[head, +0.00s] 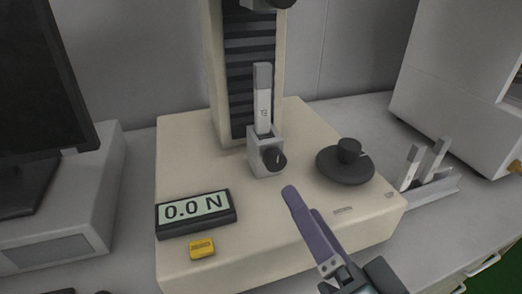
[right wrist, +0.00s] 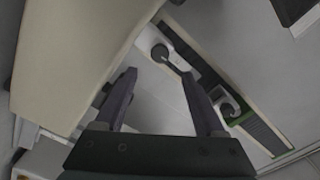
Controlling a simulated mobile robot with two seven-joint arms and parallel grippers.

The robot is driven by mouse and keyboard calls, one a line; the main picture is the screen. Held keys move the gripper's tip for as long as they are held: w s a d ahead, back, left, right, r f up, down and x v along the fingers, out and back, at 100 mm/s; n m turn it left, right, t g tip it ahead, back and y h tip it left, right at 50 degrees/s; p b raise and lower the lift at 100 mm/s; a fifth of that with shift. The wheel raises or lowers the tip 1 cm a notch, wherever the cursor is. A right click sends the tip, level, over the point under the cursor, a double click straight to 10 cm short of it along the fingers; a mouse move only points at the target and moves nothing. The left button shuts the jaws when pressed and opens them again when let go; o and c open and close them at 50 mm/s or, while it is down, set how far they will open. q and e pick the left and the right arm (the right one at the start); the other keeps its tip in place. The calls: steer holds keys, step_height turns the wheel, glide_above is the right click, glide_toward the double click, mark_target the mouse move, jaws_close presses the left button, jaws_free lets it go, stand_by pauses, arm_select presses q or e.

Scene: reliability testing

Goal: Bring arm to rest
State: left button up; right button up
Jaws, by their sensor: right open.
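My right gripper (head: 291,191) comes in from the lower right of the head view, over the front of the cream testing machine (head: 195,140). In the right wrist view the gripper (right wrist: 159,75) shows two purple fingers spread apart with nothing held between them. A light grey strip (head: 263,100) stands upright in the machine's lower clamp (head: 266,158), apart from my right gripper. My left gripper is not in view.
A display (head: 196,212) reads 0.0 N, with a yellow button (head: 202,249) in front. A black round wheel (head: 345,165) sits on the base near my gripper. A rack (head: 432,189) with grey strips stands at right. A monitor (head: 45,95) is at left.

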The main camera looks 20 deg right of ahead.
steer(key=s+d+r+n+g+p, duration=0.2)
steer(key=s+r+n+g+p, duration=0.4)
steer(key=s+g+p, duration=0.15)
steer(key=s+d+r+n+g+p, duration=0.3)
steer(key=s+r+n+g+p, duration=0.3)
steer(key=s+r+n+g, duration=0.15)
step_height(320, 180, up, 37)
steer(key=p, duration=3.7)
steer(key=shift+s+f+m+t+p, duration=0.2)
steer(key=shift+m+t+p, duration=0.1)
steer(key=shift+m+p, duration=0.15)
